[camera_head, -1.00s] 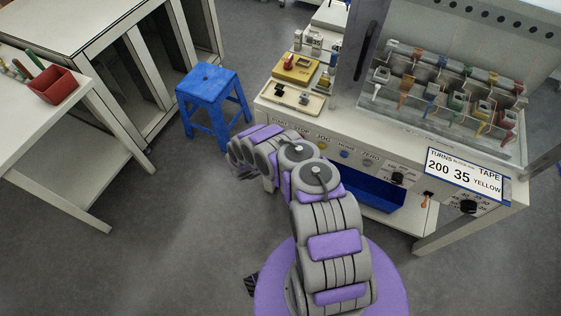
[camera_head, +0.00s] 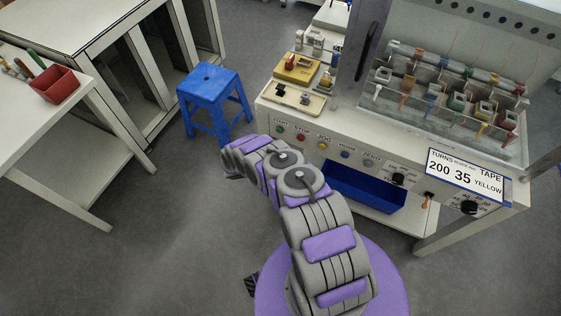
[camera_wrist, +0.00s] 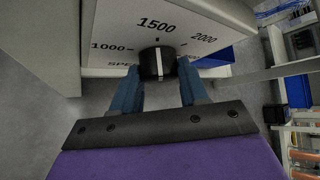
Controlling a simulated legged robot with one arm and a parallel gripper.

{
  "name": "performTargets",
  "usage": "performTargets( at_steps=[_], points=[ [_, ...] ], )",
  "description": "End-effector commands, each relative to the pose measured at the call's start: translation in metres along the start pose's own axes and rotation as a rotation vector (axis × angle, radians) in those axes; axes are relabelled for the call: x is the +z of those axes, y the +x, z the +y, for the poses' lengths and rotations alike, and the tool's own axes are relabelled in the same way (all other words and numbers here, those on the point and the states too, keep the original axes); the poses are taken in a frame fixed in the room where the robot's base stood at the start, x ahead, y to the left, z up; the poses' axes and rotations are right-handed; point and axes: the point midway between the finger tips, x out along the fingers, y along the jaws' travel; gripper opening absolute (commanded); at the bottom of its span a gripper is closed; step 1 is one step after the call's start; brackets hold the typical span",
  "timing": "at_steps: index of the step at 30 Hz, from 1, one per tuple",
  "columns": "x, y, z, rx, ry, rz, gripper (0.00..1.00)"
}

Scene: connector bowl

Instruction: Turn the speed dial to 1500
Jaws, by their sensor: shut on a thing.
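The black speed dial (camera_wrist: 152,65) is in the wrist view on a pale panel, with 1000 to its left, 1500 above it and 2000 to its upper right. A pale line on the dial runs roughly upright, towards the tick under 1500. My gripper (camera_wrist: 160,72) has its blue fingers on both sides of the dial and is shut on it. In the head view my arm's links hide the gripper and the dial.
Another black knob (camera_head: 398,179) and a lower-right knob (camera_head: 468,207) are on the front panel. A blue stool (camera_head: 208,88) stands left of the bench.

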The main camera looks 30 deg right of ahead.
Motion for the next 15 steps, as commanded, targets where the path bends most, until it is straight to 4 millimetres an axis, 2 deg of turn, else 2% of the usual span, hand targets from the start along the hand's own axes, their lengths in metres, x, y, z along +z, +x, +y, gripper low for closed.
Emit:
performTargets(
  at_steps=[1,9,15],
  points=[
    [0.001,-0.0022,0.0031,0.008,-0.002,-0.004,0.46],
    [0.0006,-0.0014,0.0015,0.005,-0.001,-0.002,0.69],
    [0.0004,-0.0012,0.0008,0.004,0.0,-0.002,0.69]
  ],
)
